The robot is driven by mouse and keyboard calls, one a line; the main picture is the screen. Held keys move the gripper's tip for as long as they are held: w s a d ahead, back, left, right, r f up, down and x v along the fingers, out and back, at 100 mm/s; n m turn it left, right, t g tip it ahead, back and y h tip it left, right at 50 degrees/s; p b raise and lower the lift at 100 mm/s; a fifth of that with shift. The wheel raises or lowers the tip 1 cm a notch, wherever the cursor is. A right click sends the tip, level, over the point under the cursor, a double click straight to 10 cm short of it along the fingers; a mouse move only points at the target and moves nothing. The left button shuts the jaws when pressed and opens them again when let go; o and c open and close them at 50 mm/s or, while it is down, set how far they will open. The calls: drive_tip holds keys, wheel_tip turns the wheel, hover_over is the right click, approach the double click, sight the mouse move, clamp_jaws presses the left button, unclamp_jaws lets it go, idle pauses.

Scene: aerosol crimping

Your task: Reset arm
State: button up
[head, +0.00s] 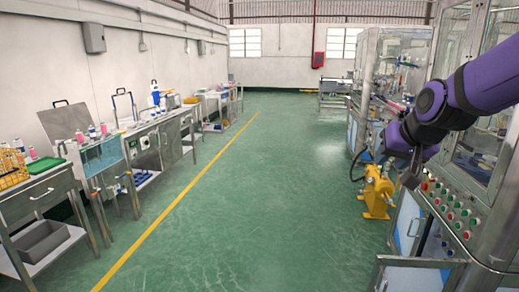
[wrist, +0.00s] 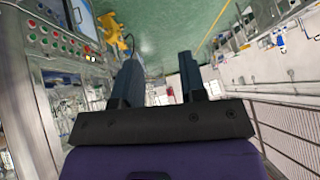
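My purple arm reaches in from the right edge of the head view, in front of the machine. My gripper (head: 411,172) hangs at its end, small and dark in that view, near the control panel. In the wrist view the two dark blue-grey fingers of my gripper (wrist: 160,78) stand well apart. Only green floor and white wall show between them, so it is open and empty. The wrist camera is tilted, with the room seen at a slant.
A control panel (head: 455,208) with coloured buttons and a glass-walled machine (head: 478,140) stand at the right, close to my arm. A yellow-orange device (head: 376,193) stands beside them. Benches with bottles (head: 103,157) line the left wall. The green floor (head: 240,200) between is clear.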

drive_tip(key=s+d+r+n+g, duration=0.1)
drive_tip(key=s+r+n+g, duration=0.1)
drive_tip(key=s, duration=2.1)
drive_tip(key=shift+s+r+g+h, duration=0.15)
drive_tip(key=shift+s+g+h, duration=0.15)
drive_tip(key=shift+h, duration=0.1)
drive_tip(key=shift+w, duration=0.2)
